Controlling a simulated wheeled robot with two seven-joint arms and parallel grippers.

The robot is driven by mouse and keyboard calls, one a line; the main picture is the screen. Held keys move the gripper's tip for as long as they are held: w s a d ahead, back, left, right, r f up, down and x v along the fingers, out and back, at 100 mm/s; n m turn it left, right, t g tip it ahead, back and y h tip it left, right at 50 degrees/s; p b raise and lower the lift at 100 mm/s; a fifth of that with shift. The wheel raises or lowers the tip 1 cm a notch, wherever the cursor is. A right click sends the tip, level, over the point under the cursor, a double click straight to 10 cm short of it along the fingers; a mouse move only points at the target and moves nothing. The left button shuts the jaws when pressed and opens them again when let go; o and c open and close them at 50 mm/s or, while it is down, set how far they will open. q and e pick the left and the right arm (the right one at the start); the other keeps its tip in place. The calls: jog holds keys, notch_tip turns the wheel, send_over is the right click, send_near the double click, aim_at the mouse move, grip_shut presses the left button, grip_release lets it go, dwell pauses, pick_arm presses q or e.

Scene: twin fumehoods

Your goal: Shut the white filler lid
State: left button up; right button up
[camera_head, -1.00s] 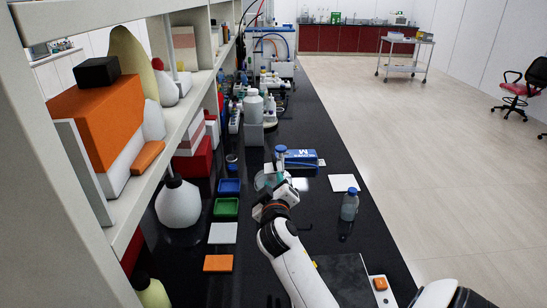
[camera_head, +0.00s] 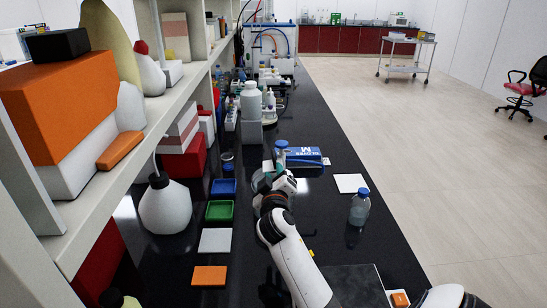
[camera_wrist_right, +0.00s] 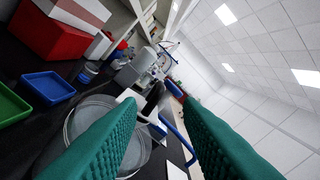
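My right gripper (camera_head: 279,180) is over the black bench in the head view, beside a clear round dish. In the right wrist view its two teal ribbed fingers (camera_wrist_right: 152,130) are wide apart with nothing gripped between them. The clear dish (camera_wrist_right: 75,118) lies behind and below the left finger. I cannot make out a white filler lid for certain. A white apparatus (camera_wrist_right: 147,62) stands beyond the fingers in the wrist view, and white equipment (camera_head: 283,66) stands at the bench's far end; no lid is distinct on either. My left gripper is not in view.
A blue glove box (camera_head: 304,156) and a blue-capped bottle (camera_head: 281,148) stand just beyond the gripper. Another blue-capped bottle (camera_head: 360,210) stands to its right. Blue, green (camera_head: 219,211), white and orange trays line the left. A loaded shelf (camera_head: 110,190) overhangs the left side.

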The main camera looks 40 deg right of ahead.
aim_at(273, 158)
jog(key=p+x, duration=0.1)
jog(key=x, duration=0.8)
jog(key=shift+w+d, duration=0.1)
jog(key=shift+w, duration=0.05)
